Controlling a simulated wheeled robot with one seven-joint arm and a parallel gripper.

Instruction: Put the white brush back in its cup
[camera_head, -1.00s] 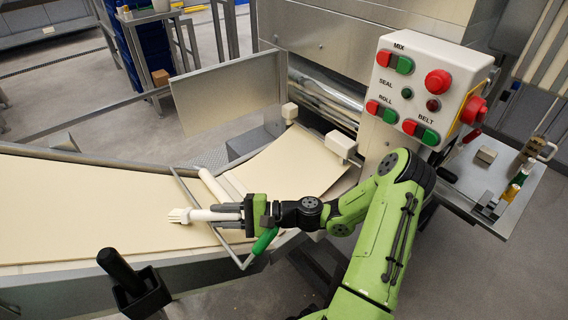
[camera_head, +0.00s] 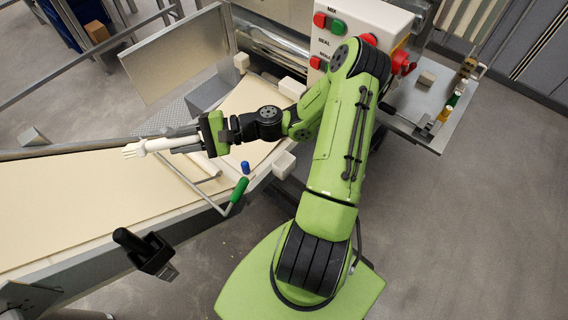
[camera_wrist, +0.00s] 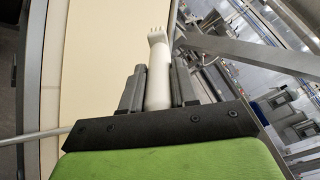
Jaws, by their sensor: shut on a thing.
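The white brush (camera_head: 135,150) is in my gripper (camera_head: 172,141), its splayed end pointing left in the head view. It lies over the pale dough sheet on the belt, apparently raised above it. In the wrist view the brush (camera_wrist: 158,55) runs out between the two dark fingers of my gripper (camera_wrist: 158,85), which are shut on its handle. I cannot make out for certain the brush's cup in either view.
A green-handled bar (camera_head: 238,191) crosses the belt near my gripper, with a small blue thing (camera_head: 245,167) beside it. A black holder (camera_head: 152,257) stands at the belt's front edge. The control box (camera_head: 350,30) is behind my arm. A side table (camera_head: 415,120) at right carries small items.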

